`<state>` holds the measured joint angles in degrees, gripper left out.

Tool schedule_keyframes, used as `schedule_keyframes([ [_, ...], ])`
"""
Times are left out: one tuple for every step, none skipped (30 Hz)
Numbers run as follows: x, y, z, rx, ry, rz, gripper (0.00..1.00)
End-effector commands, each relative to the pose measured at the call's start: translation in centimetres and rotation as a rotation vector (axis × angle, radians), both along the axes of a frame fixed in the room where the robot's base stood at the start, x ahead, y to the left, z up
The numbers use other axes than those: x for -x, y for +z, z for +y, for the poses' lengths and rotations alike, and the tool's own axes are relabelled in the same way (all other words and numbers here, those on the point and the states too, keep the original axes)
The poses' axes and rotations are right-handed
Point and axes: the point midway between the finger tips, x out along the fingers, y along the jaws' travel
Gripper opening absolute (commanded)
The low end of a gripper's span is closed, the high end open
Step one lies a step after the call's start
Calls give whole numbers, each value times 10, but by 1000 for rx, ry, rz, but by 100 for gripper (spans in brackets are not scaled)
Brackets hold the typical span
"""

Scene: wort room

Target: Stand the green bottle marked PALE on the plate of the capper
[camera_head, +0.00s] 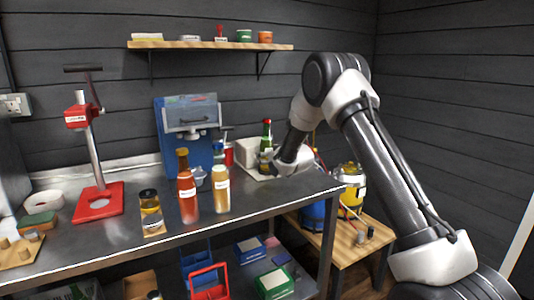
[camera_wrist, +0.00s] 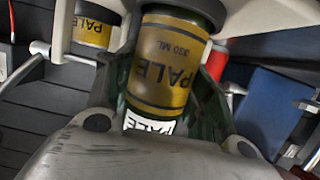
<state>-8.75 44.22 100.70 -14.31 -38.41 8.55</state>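A green bottle (camera_head: 266,131) with a red cap and an amber label stands upright at the back right of the counter, partly hidden by my gripper. In the wrist view, a green bottle (camera_wrist: 168,62) shows its amber PALE label upside down, close between my fingers. My gripper (camera_head: 281,164) is low beside the bottle in the head view; its fingertips are hidden, so its grip cannot be told. Another amber PALE label (camera_wrist: 91,31) shows at the wrist view's upper left. The red lever press, seemingly the capper (camera_head: 77,116), stands at the left; its red base plate (camera_head: 113,201) holds no bottle.
Several bottles and jars, including an orange-red bottle (camera_head: 187,200) and a pale amber bottle (camera_head: 221,193), stand mid-counter before a blue machine (camera_head: 171,137). Bare counter (camera_head: 111,232) lies before the press. A shelf (camera_head: 205,45) hangs above.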

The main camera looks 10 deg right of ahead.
Motion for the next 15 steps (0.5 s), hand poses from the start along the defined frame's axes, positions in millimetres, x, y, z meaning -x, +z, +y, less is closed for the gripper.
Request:
schedule_keyframes([
  [0, 0, 0, 0, 0, 0, 32],
  [0, 0, 0, 0, 0, 0, 32],
  [0, 0, 0, 0, 0, 0, 32],
  [0, 0, 0, 0, 0, 0, 32],
  [0, 0, 0, 0, 0, 0, 32],
  [0, 0, 0, 0, 0, 0, 32],
  [0, 0, 0, 0, 0, 0, 32],
  [0, 0, 0, 0, 0, 0, 32],
  [0, 2, 0, -1, 0, -3, 32],
  [0, 2, 0, -1, 0, -3, 32],
  [0, 2, 0, -1, 0, -3, 32],
  [0, 2, 0, 0, 0, -3, 32],
  [0, 3, 0, 0, 0, -4, 32],
  [0, 4, 0, 0, 0, -4, 32],
  [0, 6, 0, -1, 0, -4, 32],
])
